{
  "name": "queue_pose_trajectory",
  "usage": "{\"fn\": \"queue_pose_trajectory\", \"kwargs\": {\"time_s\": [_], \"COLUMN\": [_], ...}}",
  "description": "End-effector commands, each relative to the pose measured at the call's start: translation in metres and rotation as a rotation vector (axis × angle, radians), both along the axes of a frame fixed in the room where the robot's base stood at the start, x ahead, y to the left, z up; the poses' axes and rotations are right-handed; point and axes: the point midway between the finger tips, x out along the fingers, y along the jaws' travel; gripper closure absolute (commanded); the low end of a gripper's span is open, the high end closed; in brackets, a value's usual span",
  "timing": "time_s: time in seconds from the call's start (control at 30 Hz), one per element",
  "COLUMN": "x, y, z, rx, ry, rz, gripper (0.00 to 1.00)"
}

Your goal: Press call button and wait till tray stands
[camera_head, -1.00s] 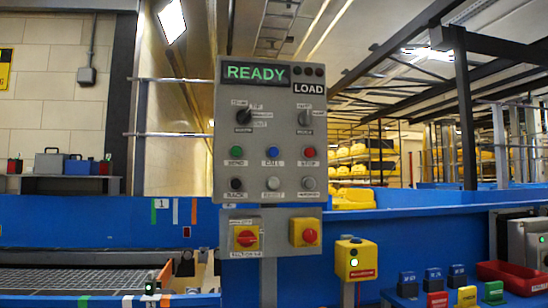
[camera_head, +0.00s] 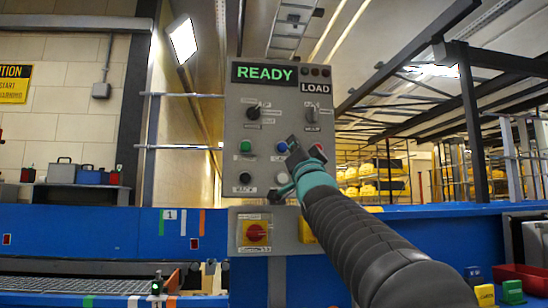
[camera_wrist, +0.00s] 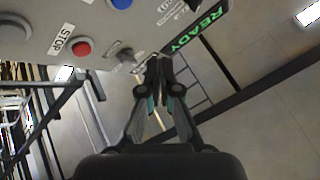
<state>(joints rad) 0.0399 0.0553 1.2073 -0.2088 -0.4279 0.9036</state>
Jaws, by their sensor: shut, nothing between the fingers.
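The blue call button (camera_head: 282,147) sits in the upper button row of a grey control panel (camera_head: 240,110). In the wrist view it shows partly at the top edge (camera_wrist: 121,3). My gripper (camera_head: 305,149) is shut and empty, in front of the panel just right of the blue button. In the wrist view the closed fingertips (camera_wrist: 158,62) point toward the panel; whether they touch it I cannot tell. The green READY display (camera_head: 265,73) is lit above. No tray is clearly visible on the mesh conveyor (camera_head: 70,286) at left.
The red stop button (camera_wrist: 82,48) is close to my gripper. A green button (camera_head: 245,147) is left of the call button. A yellow box with a red rotary switch (camera_head: 256,232) is below. Blue conveyor walls (camera_head: 100,235) run across the front.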

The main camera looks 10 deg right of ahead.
Motion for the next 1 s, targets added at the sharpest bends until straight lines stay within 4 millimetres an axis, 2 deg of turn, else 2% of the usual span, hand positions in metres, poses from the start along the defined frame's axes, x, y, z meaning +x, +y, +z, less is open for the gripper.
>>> {"fn": "queue_pose_trajectory", "kwargs": {"time_s": [0.17,0.57,0.77,1.0], "x": [-0.001,0.001,0.018,0.049], "y": [0.002,0.002,0.002,0.002], "z": [0.012,0.014,0.016,0.016], "rx": [0.011,0.012,0.012,0.012], "ry": [-0.07,-0.07,-0.069,-0.067], "rz": [0.031,0.032,0.032,0.032], "gripper": [1.0,1.0,1.0,1.0]}}
